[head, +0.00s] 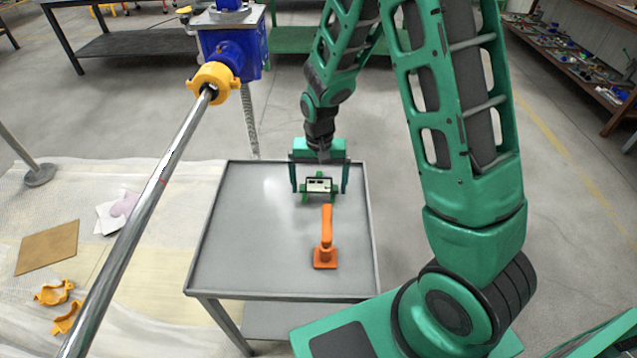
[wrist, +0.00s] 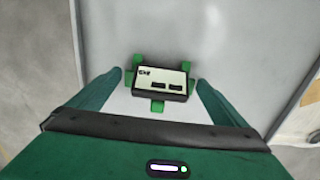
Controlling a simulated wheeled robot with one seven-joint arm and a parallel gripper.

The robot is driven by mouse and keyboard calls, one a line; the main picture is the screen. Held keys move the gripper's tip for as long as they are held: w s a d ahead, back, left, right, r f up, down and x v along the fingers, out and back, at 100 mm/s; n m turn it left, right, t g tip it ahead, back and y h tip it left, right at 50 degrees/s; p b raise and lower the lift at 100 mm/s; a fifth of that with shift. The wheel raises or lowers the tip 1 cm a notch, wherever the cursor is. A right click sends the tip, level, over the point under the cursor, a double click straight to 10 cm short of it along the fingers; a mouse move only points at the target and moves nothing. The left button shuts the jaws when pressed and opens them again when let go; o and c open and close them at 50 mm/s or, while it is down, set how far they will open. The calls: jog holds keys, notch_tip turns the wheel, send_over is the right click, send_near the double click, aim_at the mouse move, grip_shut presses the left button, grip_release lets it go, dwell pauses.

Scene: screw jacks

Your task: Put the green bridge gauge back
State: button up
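The green bridge gauge (head: 319,185) stands on the grey table's top toward its far edge. It has green feet and a pale display face with dark windows, which also shows in the wrist view (wrist: 162,81). My gripper (head: 319,188) is above the far part of the table, pointing down. Its two fingers are spread wide on either side of the gauge, with a visible gap at each side. In the wrist view my gripper (wrist: 160,85) is open and no finger touches the gauge.
The grey table (head: 250,235) also holds an orange part with an upright handle (head: 325,240), nearer than the gauge. A blue screw jack (head: 230,45) with a yellow collar and long steel bar (head: 150,195) stands at left. The table's left half is clear.

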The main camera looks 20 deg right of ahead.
aim_at(319, 177)
jog(key=shift+r, duration=0.1)
notch_tip(319, 177, up, 12)
jog(key=shift+r, duration=0.1)
dwell(0.5)
jog(key=s+d+r, duration=0.5)
jog(key=s+d, duration=0.1)
jog(key=d, duration=0.2)
jog(key=s+d+r+m, duration=0.1)
jog(key=s+d, duration=0.3)
jog(key=s, duration=0.7)
jog(key=s+d+r+m, duration=0.1)
jog(key=s+d+r, duration=0.2)
jog(key=s, duration=0.8)
jog(key=shift+d+r, duration=0.15)
jog(key=shift+d, duration=1.1)
